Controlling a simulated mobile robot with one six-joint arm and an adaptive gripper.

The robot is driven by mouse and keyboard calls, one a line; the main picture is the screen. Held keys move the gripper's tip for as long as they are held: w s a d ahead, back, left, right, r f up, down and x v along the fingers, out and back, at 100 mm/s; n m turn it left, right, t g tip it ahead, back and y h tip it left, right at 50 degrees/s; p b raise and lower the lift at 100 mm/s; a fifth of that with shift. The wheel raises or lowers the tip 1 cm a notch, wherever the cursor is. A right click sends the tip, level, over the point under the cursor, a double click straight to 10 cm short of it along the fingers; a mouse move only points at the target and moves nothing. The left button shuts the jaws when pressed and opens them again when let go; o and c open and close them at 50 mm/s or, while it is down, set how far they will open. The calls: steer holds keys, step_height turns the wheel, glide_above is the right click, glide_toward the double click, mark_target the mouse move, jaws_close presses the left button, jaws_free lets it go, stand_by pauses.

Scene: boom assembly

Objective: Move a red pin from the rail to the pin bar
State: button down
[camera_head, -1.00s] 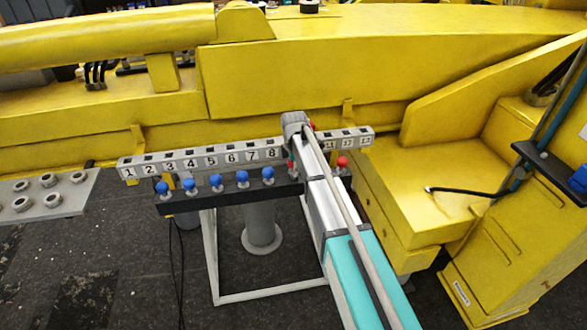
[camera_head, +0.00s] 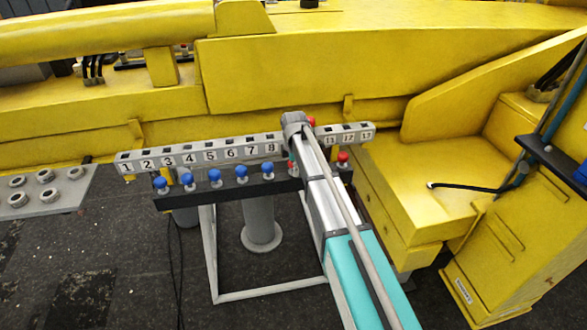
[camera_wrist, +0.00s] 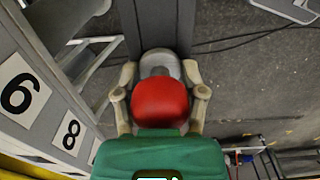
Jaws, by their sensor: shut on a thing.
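My gripper (camera_wrist: 160,74) is shut on a red pin (camera_wrist: 160,103); its round red head fills the space between the two fingers in the wrist view. In the head view my gripper (camera_head: 295,122) is over the grey bar numbered 1 to 13 (camera_head: 205,144), past the 8; my arm hides the part around 9 and 10. A dark rail (camera_head: 220,191) runs below and in front of it, with several blue pins (camera_head: 214,176) standing on it. Another red pin (camera_head: 343,157) stands near the rail's right end. A bit of red shows beside my gripper.
The yellow boom (camera_head: 310,80) lies close behind the numbered bar. A yellow box structure (camera_head: 480,180) stands on the right. A grey plate with round fittings (camera_head: 75,205) is at the left. A grey post (camera_head: 260,225) and white frame stand below the rail.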

stand_by(0.3)
steer(key=shift+c, duration=0.4)
jaws_free()
steer(key=shift+r, duration=0.1)
